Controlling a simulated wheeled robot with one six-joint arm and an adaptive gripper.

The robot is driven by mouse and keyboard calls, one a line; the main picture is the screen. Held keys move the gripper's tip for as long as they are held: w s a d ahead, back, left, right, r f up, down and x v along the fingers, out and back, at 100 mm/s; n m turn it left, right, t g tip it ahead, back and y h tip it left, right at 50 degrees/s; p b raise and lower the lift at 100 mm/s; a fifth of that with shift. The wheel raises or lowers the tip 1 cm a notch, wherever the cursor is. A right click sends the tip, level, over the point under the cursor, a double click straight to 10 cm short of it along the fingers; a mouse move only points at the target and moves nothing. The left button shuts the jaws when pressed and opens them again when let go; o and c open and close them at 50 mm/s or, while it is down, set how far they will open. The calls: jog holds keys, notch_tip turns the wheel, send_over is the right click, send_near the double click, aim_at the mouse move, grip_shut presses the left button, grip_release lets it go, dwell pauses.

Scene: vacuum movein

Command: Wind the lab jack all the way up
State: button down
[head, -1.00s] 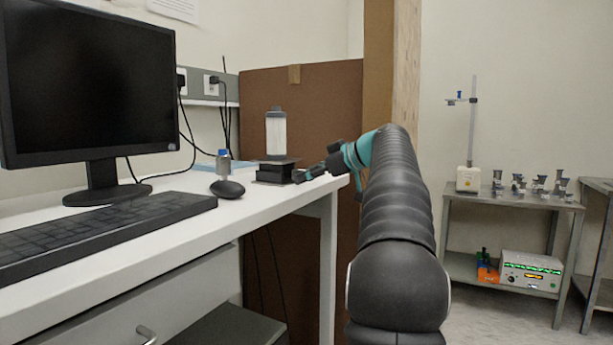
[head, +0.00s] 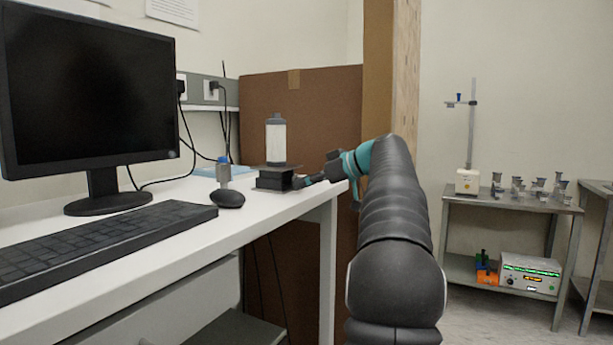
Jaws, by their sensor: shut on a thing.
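The lab jack (head: 274,180) is a low black stand near the far right end of the white desk. My gripper (head: 307,181) comes from the right at the jack's right side, low, near plate height. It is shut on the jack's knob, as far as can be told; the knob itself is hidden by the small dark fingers.
A brown panel (head: 310,110) stands behind. A metal cart (head: 512,205) with glassware stands right.

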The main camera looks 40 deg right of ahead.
jog(key=shift+m+p, duration=0.35)
jog(key=shift+m, duration=0.05)
jog(key=c, duration=0.8)
grip_release()
jog(key=shift+c, duration=0.2)
jog(key=v, duration=1.2)
jog(key=shift+d, duration=0.2)
jog(key=shift+w+r, duration=0.1)
jog(key=shift+w, duration=0.05)
